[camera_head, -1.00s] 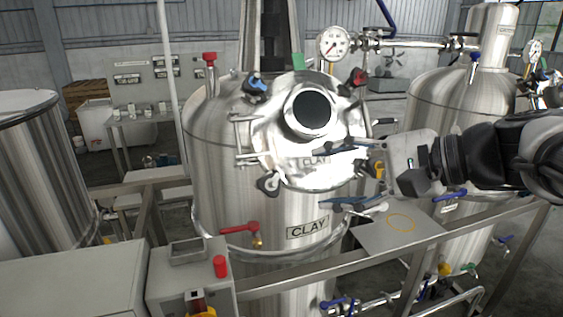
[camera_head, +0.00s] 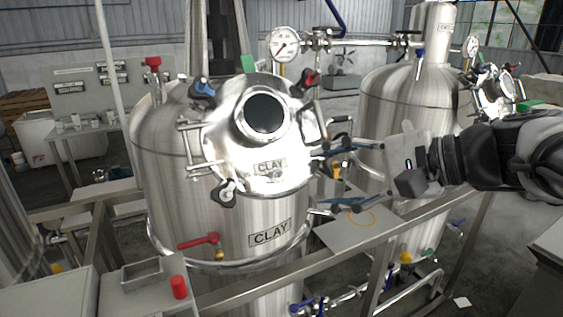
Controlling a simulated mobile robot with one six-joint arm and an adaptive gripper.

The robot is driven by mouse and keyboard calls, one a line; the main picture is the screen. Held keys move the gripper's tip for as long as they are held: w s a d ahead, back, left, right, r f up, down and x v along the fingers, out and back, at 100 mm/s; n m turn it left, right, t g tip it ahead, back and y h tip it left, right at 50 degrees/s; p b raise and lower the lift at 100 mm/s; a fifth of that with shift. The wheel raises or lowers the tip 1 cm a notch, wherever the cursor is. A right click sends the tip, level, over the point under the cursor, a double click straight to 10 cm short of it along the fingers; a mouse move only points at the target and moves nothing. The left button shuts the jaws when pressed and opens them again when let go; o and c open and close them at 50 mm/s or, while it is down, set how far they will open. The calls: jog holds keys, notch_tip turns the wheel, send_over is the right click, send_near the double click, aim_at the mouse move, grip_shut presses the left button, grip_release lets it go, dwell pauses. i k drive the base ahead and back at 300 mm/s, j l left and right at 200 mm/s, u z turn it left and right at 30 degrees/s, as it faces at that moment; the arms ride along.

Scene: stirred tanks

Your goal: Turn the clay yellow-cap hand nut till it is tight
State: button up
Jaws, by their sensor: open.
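The clay tank (camera_head: 190,190) stands left of centre, with a round lid (camera_head: 232,135) and two CLAY labels. The yellow-cap hand nut (camera_head: 337,171) shows as a small yellow patch at the lid's lower right, partly hidden. I cannot tell how tight it is. My gripper (camera_head: 318,181) reaches in from the right with its fingers pointing left. It is open, with one finger above the yellow patch and one below it in the picture. I cannot tell whether either finger touches the nut.
A red-handled valve (camera_head: 199,242) sits on the tank's front. A pressure gauge (camera_head: 283,44) and piping stand behind. A metal rail (camera_head: 270,270) crosses in front. Another tank (camera_head: 405,95) stands at right.

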aim_at(333, 167)
jog(key=l+z, duration=0.1)
jog(key=l, duration=0.55)
jog(key=i+l+z, duration=0.1)
jog(key=l, duration=0.5)
jog(key=i+l, duration=0.05)
